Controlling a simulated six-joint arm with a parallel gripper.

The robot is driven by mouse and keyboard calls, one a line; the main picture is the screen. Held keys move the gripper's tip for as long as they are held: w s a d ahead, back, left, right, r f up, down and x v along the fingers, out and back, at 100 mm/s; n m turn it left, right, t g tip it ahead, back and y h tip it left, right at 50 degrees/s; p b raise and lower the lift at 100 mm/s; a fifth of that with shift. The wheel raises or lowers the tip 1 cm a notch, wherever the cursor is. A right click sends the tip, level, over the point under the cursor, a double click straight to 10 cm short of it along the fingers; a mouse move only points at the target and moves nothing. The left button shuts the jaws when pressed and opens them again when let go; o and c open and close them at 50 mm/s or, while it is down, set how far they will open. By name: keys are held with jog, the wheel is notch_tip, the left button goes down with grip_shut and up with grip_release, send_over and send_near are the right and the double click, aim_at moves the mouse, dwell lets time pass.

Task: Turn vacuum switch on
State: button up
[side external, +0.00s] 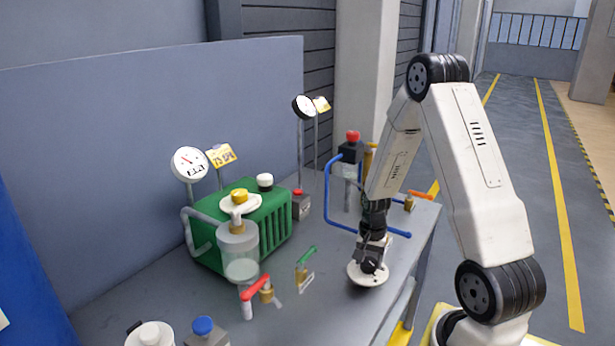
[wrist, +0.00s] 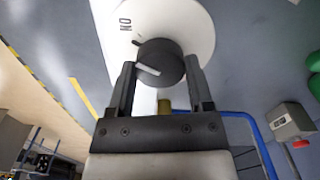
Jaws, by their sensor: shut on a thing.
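The vacuum switch is a dark round knob (wrist: 160,62) on a white round plate (wrist: 195,22). The plate also shows in the side external view (side external: 368,279), near the table's right edge. In the wrist view the plate carries the word ON at its upper left, with a short dark tick below it by the knob. The knob's white pointer line lies at its left side, below that tick and not lined up with it. My gripper (wrist: 160,70) is shut on the knob, one finger on each side. In the side external view my gripper (side external: 371,264) points down and covers most of the knob.
A blue pipe frame (side external: 328,205) with a red-topped box (side external: 351,146) stands just behind my gripper. A green pump unit (side external: 270,225) with a clear jar (side external: 238,255) stands to the left. Red-handled (side external: 256,288) and green-handled (side external: 306,257) valves sit between.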

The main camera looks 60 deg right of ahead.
aim_at(369, 262)
jog(key=shift+m, duration=1.3)
jog(key=o, duration=1.3)
jog(key=shift+c, duration=0.2)
jog(key=shift+r, duration=0.15)
jog(key=shift+r, duration=3.75)
jog(key=shift+a, duration=0.1)
